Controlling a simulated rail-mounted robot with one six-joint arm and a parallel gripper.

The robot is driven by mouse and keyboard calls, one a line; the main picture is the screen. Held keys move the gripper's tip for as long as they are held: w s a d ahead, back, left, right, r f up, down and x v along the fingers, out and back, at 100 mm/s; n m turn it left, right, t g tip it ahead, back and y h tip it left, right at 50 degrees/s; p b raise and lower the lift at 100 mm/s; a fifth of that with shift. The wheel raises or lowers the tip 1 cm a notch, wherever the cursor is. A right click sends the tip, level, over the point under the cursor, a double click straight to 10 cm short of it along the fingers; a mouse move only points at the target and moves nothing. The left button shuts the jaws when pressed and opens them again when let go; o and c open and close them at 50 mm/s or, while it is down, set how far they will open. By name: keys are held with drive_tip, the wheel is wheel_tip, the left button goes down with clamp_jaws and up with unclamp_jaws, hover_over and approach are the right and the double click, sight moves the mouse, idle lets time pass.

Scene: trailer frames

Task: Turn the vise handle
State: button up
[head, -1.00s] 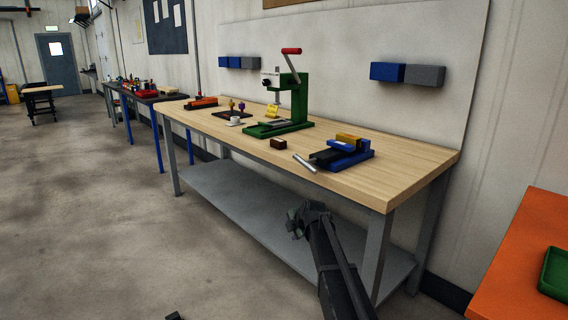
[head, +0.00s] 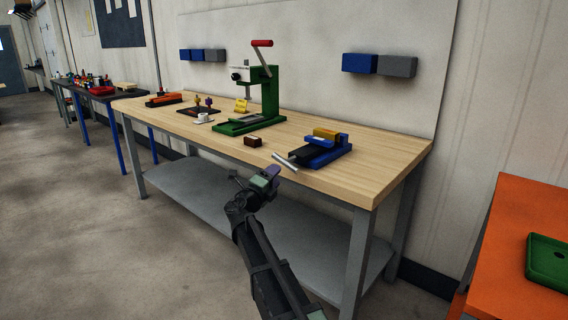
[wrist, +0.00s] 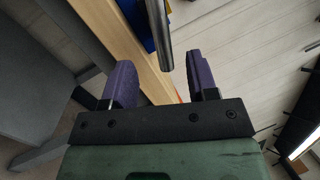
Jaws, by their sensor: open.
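The blue vise (head: 325,154) sits near the front edge of the workbench, with a yellow-orange block (head: 325,133) on it. Its handle is a silver rod (head: 285,161) that sticks out at the vise's front left, over the bench edge. My gripper (head: 269,176) is just in front of the bench, slightly below and left of the rod. In the wrist view, the two purple fingers (wrist: 160,66) are spread apart with nothing between their pads. The rod's end (wrist: 156,36) shows between and just beyond the fingertips, with no contact visible.
The wooden workbench (head: 380,164) has a small brown block (head: 253,141) left of the vise and a green press (head: 262,105) behind it. A grey lower shelf (head: 215,201) lies under the bench. An orange table (head: 515,235) stands at the right.

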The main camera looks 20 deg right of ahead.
sight(286, 164)
drive_tip(key=p+x, duration=0.1)
drive_tip(key=x, duration=0.6)
drive_tip(key=shift+w+d, duration=0.15)
drive_tip(key=shift+d, duration=0.1)
drive_tip(key=shift+c, duration=0.4)
drive_tip(key=c, duration=0.8)
drive_tip(key=shift+c, duration=0.2)
drive_tip(key=shift+m, duration=0.4)
